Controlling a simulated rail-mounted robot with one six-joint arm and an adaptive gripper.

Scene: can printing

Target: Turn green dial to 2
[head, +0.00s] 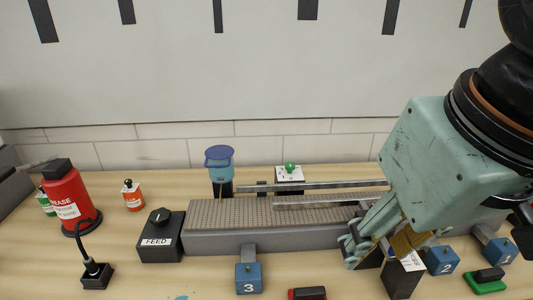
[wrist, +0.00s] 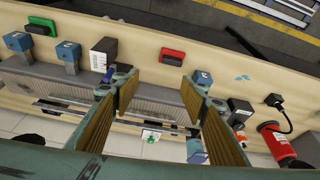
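The green dial (head: 290,167) sits on a white plate (head: 289,178) with small markings behind the conveyor. The number it points to is too small to read. In the wrist view the green dial (wrist: 151,139) shows past the conveyor, between my fingers but farther away. My gripper (head: 372,247) is over the front right part of the conveyor, to the right of the dial and nearer the front. In the wrist view my gripper (wrist: 160,90) is open, with its two tan finger pads wide apart and nothing between them.
The grey conveyor (head: 215,240) with metal rails (head: 315,187) lies between my gripper and the dial. A blue-topped post (head: 219,165) stands left of the dial. The FEED box (head: 161,236), red grease bottle (head: 68,198) and orange bottle (head: 132,196) are farther left. Numbered blue blocks (head: 249,276) line the front.

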